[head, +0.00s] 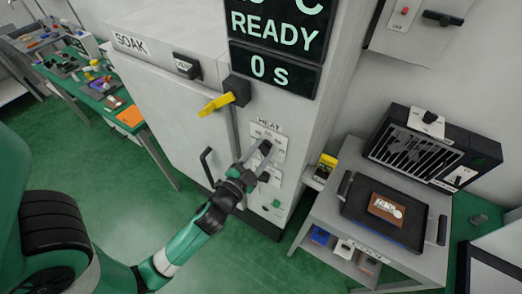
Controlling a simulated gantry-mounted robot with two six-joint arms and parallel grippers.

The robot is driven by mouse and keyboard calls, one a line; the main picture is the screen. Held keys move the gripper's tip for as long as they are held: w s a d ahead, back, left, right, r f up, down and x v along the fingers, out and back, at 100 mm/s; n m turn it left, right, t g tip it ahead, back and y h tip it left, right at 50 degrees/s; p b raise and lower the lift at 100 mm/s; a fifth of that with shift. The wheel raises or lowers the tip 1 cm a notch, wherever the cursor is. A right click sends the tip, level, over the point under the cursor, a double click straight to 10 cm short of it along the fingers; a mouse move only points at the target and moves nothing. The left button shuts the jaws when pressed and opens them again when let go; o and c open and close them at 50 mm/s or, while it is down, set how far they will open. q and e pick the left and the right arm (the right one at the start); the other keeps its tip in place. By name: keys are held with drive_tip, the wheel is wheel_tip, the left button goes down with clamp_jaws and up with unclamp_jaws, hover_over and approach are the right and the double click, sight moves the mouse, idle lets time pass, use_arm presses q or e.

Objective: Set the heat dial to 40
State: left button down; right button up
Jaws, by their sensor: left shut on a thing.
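The heat dial (266,146) is a small dark knob on a pale plate (281,143) under the word HEAT, on the front of the tall grey SOAK cabinet (160,95). My left gripper (261,153) is shut on the dial's knob and covers part of it. The scale marks are too small and partly hidden, so I cannot tell the setting. My right gripper is not in view.
A yellow lever (217,103) sticks out of the cabinet above my gripper, and a dark door handle (207,165) is to its left. A display (272,72) reads READY and 0 s. A grey cart (325,212) with a dark tray (384,238) stands at right.

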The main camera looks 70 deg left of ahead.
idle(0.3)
use_arm(q)
drive_tip(key=shift+c, duration=1.4)
unclamp_jaws()
drive_tip(key=b+v, duration=0.4)
drive_tip(key=v, duration=0.7)
drive_tip(key=shift+s+d, duration=0.15)
drive_tip(key=shift+s, duration=0.15)
